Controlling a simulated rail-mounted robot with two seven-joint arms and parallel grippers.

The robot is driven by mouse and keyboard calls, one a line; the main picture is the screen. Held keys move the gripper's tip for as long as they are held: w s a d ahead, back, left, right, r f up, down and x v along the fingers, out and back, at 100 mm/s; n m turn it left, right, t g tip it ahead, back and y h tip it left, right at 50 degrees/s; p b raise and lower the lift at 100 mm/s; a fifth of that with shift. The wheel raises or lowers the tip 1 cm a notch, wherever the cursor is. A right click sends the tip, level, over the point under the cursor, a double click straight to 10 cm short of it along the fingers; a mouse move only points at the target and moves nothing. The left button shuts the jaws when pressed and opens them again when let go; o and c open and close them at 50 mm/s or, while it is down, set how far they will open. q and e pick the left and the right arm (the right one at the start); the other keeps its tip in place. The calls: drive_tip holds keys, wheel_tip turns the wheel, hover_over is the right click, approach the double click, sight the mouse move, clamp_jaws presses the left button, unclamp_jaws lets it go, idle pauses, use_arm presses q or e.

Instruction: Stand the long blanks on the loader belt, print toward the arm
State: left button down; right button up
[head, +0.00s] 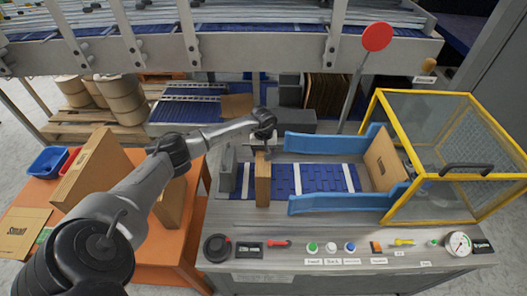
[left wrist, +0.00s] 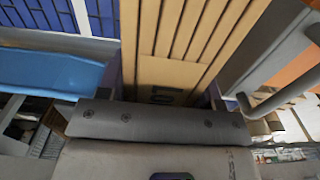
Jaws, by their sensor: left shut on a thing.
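My left gripper (head: 261,144) is over the left end of the loader belt (head: 310,179), shut on a bundle of cardboard blanks (head: 262,180). The bundle stands upright, edge-on to the head camera, at the belt's left part; I cannot tell whether it bears on the belt. In the left wrist view the blanks (left wrist: 185,45) show as several parallel edges, with a small dark mark on them, behind the grey gripper pad (left wrist: 160,124). Another brown blank (head: 384,158) with small print leans at the belt's right end. My right gripper is out of view.
Blue side guides (head: 330,144) flank the belt, and a yellow-framed guard (head: 455,150) stands at its right. Large blanks (head: 92,170) stand on the orange table (head: 150,252), beside a flat one marked "Small" (head: 24,230). The belt's middle is clear.

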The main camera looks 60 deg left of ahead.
use_arm(q)
drive_tip(key=shift+c, duration=1.4)
unclamp_jaws()
